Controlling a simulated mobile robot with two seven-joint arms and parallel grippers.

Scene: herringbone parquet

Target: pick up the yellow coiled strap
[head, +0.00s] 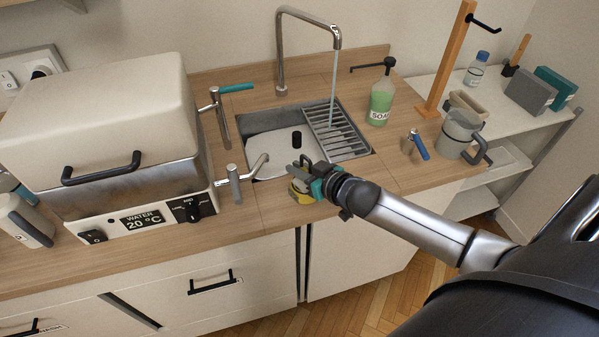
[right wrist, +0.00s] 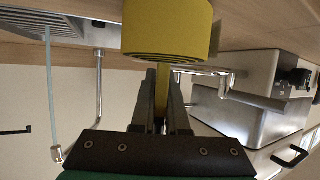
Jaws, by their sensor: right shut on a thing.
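The yellow coiled strap (right wrist: 168,30) fills the top middle of the right wrist view, and a straight yellow part of it runs down between my right gripper's fingers (right wrist: 162,100). In the head view a little of the yellow strap (head: 300,196) shows at the counter's front edge, mostly hidden behind my right gripper (head: 299,177). My right gripper is shut on the strap in front of the sink. From these views I cannot tell whether the strap touches the counter. My left gripper is in neither view.
The sink (head: 262,123) with a drain rack (head: 335,130) lies just behind my right gripper. A water bath (head: 105,130) stands at the left, with a metal tap (head: 235,185) beside it. A soap bottle (head: 381,98) and a grey jug (head: 458,135) stand at the right.

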